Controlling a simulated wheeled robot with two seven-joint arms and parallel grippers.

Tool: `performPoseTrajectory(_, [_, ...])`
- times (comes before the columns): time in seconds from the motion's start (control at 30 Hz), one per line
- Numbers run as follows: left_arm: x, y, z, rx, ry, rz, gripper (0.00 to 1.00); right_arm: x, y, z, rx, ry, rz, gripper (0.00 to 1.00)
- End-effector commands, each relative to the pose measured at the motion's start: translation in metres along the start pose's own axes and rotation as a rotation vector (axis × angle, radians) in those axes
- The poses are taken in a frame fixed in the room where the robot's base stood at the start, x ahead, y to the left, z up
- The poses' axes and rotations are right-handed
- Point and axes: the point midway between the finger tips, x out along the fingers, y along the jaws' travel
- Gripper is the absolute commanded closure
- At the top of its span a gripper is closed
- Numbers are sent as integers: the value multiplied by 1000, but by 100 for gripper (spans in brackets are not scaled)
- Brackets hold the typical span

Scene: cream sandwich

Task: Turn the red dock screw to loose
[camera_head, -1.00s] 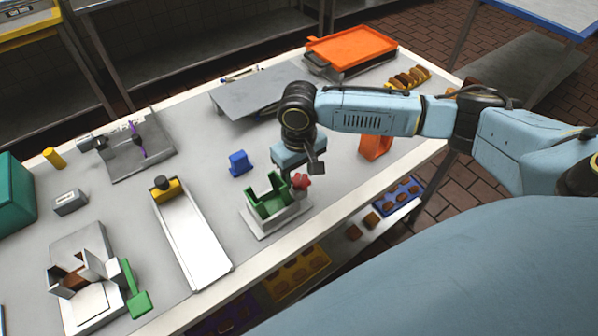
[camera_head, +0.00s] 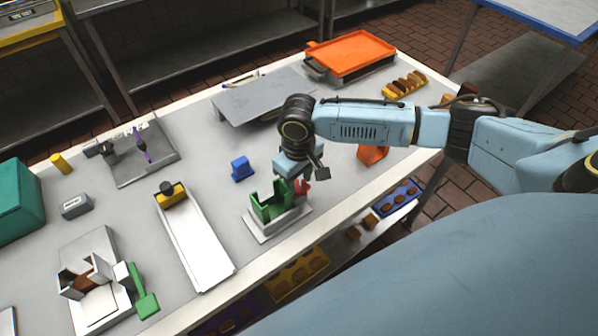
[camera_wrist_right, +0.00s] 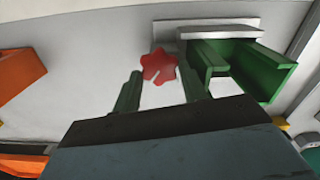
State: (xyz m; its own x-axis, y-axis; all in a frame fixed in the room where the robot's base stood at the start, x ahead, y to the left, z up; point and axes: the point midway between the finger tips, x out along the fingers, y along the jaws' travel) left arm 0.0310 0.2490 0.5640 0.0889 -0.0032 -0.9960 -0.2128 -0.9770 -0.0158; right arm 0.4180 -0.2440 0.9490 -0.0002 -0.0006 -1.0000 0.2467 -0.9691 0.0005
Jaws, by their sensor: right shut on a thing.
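The red dock screw (camera_head: 302,187) has a star-shaped knob and sits at the right side of the green dock (camera_head: 268,207), which stands on a white base plate (camera_head: 285,228). My right gripper (camera_head: 301,181) is over the knob and partly hides it. In the right wrist view the red screw (camera_wrist_right: 158,67) shows between the two finger tips (camera_wrist_right: 162,80), beside the green dock (camera_wrist_right: 262,72). The right gripper is shut on the screw; the exact contact is hard to see. My left gripper is in neither view.
A blue block (camera_head: 241,169) stands behind the dock, and an orange part (camera_head: 372,154) lies to its right. A white chute (camera_head: 195,240) lies to the left. A raised grey plate (camera_head: 262,96) and an orange tray (camera_head: 352,52) are at the back.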

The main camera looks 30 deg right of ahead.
Motion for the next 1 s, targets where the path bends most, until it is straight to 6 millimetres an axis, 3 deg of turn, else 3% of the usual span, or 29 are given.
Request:
performPoseTrajectory(0.1, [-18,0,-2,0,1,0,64,-5,0,0,-83,-2,0,80])
performPoseTrajectory(0.4, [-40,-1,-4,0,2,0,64,-3,-1,0,-263,-1,-1,80])
performPoseTrajectory(1.0, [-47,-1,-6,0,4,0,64,-1,-2,-1,-351,3,1,80])
